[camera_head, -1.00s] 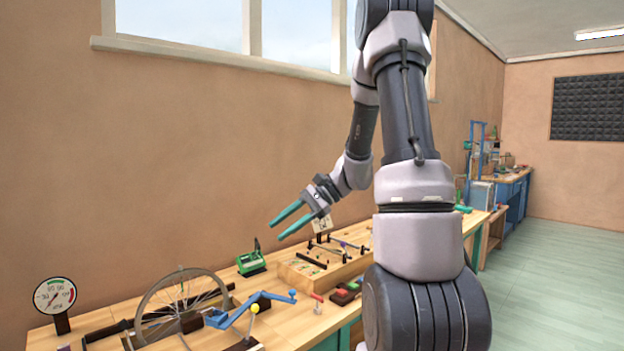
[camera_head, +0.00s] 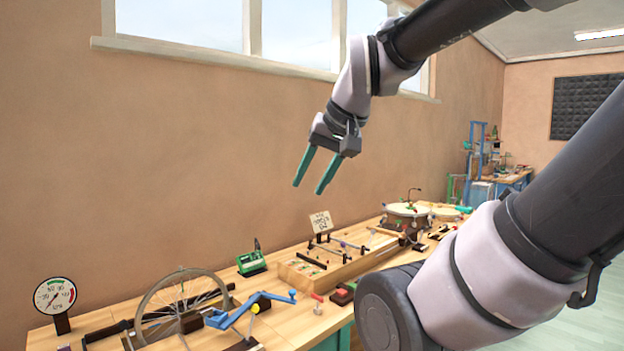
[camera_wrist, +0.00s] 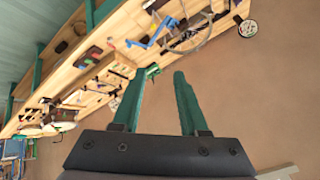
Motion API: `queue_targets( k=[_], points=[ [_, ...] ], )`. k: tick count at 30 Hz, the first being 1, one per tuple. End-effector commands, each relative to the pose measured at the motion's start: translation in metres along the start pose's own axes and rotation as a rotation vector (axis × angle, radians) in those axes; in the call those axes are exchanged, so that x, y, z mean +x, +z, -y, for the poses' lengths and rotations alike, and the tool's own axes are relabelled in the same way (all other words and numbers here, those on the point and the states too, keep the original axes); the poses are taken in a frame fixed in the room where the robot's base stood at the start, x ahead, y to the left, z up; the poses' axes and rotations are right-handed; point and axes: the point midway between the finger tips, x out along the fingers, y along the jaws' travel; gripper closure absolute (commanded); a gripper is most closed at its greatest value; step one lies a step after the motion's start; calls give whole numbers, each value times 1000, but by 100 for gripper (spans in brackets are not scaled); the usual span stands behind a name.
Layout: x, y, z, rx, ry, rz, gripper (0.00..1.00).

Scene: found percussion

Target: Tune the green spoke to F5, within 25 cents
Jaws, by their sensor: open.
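The spoked wheel (camera_head: 150,297) stands upright at the left part of the bench, its spokes thin. A green device with a small screen (camera_head: 251,263) sits on the bench right of the wheel. My gripper (camera_head: 309,189) has two teal fingers, apart and empty, hanging in the air well above the bench in front of the wall. In the wrist view my gripper (camera_wrist: 156,82) also shows open with nothing between the fingers.
A round dial gauge (camera_head: 55,296) stands left of the wheel. A blue crank lever (camera_head: 250,308) lies in front of it. A wooden box with rods (camera_head: 320,268), a sign card (camera_head: 321,222) and a drum (camera_head: 407,213) stand further right. The air around my gripper is clear.

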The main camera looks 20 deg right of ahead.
Motion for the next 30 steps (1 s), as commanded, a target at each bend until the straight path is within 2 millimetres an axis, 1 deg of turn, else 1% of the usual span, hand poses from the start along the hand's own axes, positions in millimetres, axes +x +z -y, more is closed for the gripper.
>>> queue_targets(
  k=[8, 11, 12, 30],
  points=[
    [0, 0, 0, 1, 0, 1, 57],
    [0, 0, 0, 1, 0, 2, 91],
    [0, 0, 0, 1, 0, 2, 100],
    [0, 0, 0, 1, -1, 2, 100]
  ],
)
